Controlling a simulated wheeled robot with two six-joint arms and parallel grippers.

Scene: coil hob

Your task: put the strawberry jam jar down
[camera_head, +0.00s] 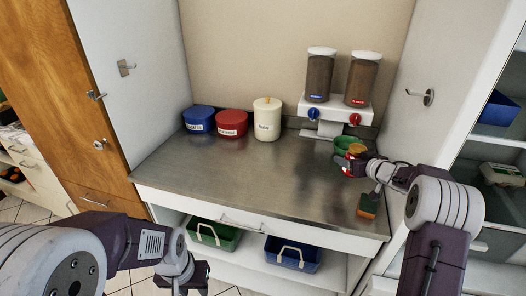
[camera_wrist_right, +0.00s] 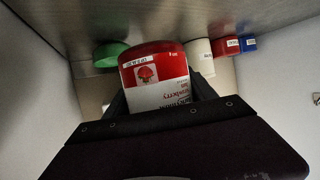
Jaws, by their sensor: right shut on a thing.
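The strawberry jam jar (camera_head: 350,168) is at the right end of the steel counter in the head view, small and partly covered by my gripper. In the right wrist view the jar (camera_wrist_right: 155,72) shows a red band and a white label with a strawberry picture. My right gripper (camera_head: 362,167) is shut on the jar. The wrist view shows the jar close to the counter; I cannot tell whether it touches. My left gripper (camera_head: 185,278) is low in front of the counter, away from the jar, and its jaws are unclear.
A green bowl (camera_head: 343,143) is just behind the jar. Blue (camera_head: 199,120), red (camera_head: 232,124) and cream (camera_head: 267,120) canisters stand at the back left. A two-tower dispenser (camera_head: 335,107) stands behind. A sponge (camera_head: 367,206) lies near the front right. The counter's middle (camera_head: 250,170) is clear.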

